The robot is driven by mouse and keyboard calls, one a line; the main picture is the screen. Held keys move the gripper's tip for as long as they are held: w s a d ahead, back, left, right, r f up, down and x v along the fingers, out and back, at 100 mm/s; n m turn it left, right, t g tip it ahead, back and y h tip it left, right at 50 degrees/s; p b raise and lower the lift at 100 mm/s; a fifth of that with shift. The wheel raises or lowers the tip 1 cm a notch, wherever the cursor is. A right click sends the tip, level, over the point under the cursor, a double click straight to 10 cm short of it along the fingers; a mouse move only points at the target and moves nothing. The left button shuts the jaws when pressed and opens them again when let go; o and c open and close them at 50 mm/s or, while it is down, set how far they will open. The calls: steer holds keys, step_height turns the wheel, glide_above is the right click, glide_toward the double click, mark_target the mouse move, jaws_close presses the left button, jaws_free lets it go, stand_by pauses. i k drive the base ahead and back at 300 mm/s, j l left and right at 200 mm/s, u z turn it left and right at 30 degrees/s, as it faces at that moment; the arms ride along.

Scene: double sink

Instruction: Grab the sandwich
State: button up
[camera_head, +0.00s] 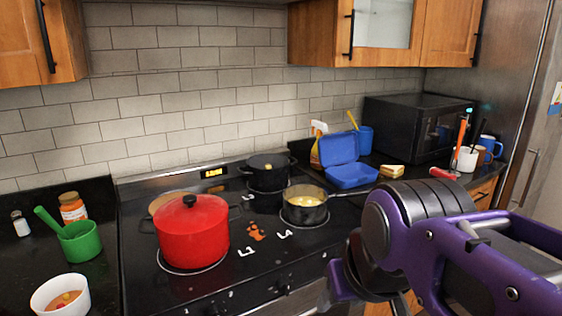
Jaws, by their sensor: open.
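The sandwich (391,171) is small and pale tan. It lies on the dark counter at the back right, between the blue box and the microwave. My gripper (352,262), with purple and black parts, is in the right foreground. It is much nearer the camera than the sandwich and below it in the picture. It is open, and nothing shows held in it. Its fingertips are partly hidden behind its own black rounded part.
An open blue box (350,174) stands left of the sandwich, a black microwave (411,130) behind it. The stove holds a red pot (193,233), a saucepan (306,211) with its handle toward the sandwich, and a black pot (268,174). Mugs (489,146) stand right.

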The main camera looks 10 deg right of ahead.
mark_target(392, 171)
steer(key=i+l, duration=0.15)
steer(key=l, duration=0.25)
steer(key=i+l+u, duration=0.15)
steer(key=l, duration=0.25)
steer(key=i+l, duration=0.1)
steer(key=l, duration=0.3)
steer(key=i+l+u, duration=0.15)
steer(key=l, duration=0.25)
steer(key=i+l, duration=0.1)
steer(key=l, duration=0.7)
steer(key=i+l, duration=0.15)
steer(key=l, duration=0.25)
steer(key=i+l, duration=0.1)
steer(key=l, duration=0.3)
